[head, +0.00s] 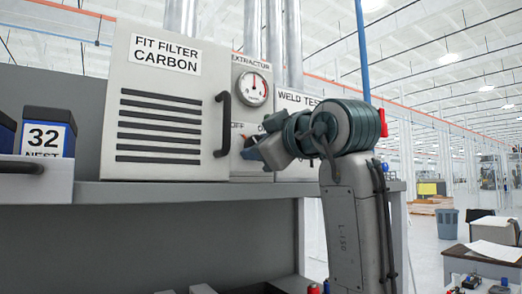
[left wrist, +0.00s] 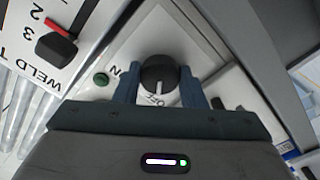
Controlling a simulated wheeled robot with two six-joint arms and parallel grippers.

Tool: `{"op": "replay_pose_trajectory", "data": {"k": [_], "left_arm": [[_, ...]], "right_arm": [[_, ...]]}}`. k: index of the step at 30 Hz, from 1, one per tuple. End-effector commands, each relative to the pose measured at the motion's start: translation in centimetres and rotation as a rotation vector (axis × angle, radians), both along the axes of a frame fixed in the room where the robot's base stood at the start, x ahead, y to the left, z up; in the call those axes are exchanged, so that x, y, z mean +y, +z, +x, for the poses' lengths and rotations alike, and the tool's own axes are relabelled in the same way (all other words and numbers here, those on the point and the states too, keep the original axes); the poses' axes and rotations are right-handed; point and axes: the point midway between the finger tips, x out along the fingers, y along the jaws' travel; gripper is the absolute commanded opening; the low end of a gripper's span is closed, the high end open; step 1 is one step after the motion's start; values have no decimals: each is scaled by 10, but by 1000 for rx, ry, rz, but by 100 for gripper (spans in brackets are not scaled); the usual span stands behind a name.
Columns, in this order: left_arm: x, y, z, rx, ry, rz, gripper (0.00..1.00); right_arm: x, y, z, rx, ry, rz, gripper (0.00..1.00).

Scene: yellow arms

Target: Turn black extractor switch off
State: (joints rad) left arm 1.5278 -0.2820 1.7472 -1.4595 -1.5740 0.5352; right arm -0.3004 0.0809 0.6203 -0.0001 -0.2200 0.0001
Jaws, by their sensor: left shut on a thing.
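The black extractor switch (left wrist: 156,72) is a round knob with a white pointer line, on a pale panel in the left wrist view. The pointer is directed at the OFF lettering, with ON to the left beside a green button. My left gripper (left wrist: 162,82) has a finger on each side of the knob and is shut on it. In the head view the left gripper (head: 252,147) is at the extractor panel (head: 246,108), under the gauge, and mostly hides the switch. My right gripper is in neither view.
A red-and-black lever (left wrist: 57,42) is on the neighbouring WELD TEST panel. A filter box (head: 160,105) with a black handle (head: 223,123) stands left of the extractor panel. The grey shelf (head: 190,190) runs below. A bin labelled 32 (head: 46,132) sits at far left.

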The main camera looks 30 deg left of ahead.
Motion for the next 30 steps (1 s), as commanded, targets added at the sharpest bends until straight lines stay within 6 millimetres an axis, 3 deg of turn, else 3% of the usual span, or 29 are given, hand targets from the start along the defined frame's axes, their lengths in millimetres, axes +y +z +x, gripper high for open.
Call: {"op": "replay_pose_trajectory", "data": {"k": [9,25,26,28,30], "left_arm": [[0,0,0,-102,-1,-43,14],[0,0,0,-121,0,-50,14],[0,0,0,-121,0,-50,43],[0,0,0,-121,0,-50,56],[0,0,0,-121,0,-50,59]], "right_arm": [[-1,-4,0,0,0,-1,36],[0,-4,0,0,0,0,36],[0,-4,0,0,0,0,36],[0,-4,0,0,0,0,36],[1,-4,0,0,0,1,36]]}}
